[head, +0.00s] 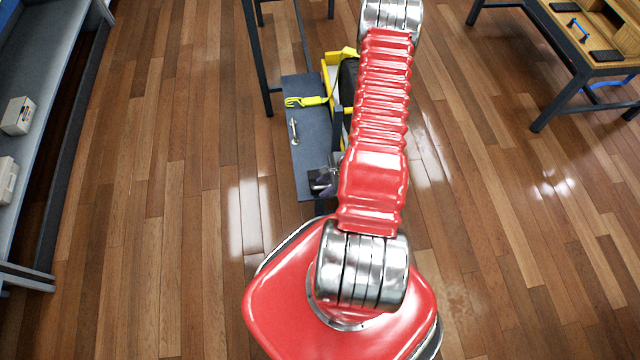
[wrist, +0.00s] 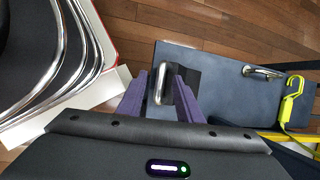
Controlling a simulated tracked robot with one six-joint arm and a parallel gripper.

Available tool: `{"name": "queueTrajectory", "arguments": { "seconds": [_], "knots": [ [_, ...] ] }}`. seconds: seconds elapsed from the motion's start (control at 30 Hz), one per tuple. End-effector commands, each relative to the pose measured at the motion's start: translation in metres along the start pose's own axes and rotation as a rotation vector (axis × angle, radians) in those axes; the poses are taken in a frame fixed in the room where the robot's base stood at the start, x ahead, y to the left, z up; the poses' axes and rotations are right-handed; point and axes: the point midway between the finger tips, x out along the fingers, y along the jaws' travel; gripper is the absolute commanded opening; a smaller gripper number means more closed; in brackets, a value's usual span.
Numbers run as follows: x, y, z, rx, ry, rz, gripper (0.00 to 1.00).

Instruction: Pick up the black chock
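The black chock (wrist: 185,69) lies at the near end of a dark grey panel in the wrist view, with a silver handle (wrist: 160,84) on its left side. It also shows in the head view as a small dark block (head: 321,181), partly hidden by my arm. My gripper (wrist: 161,77) has two purple fingers, set apart on either side of the handle. Narrow gaps seem to show between the fingers and the handle. The fingers hide part of the chock, and I cannot tell its full shape.
The dark grey panel (head: 292,100) bears another silver handle (head: 293,131) and a yellow hook tool (head: 307,101). A wooden-topped bench (head: 600,68) stands at the upper right, and a grey shelf (head: 50,60) runs along the left.

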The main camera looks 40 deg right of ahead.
Motion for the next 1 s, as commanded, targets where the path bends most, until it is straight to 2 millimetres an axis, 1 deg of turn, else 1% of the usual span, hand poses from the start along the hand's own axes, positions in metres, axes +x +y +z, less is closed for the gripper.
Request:
{"name": "queueTrajectory", "arguments": {
  "seconds": [0.13,0.5,0.6,1.0],
  "knots": [
    [-0.0001,0.0,0.0,0.0,0.0,0.0,0.32],
    [-0.0002,0.0,0.0,0.0,0.0,0.0,0.06],
    [-0.0002,0.0,0.0,0.0,0.0,0.0,0.0],
    [-0.0001,0.0002,0.0001,0.0,0.0,0.0,0.0]
  ]
}}
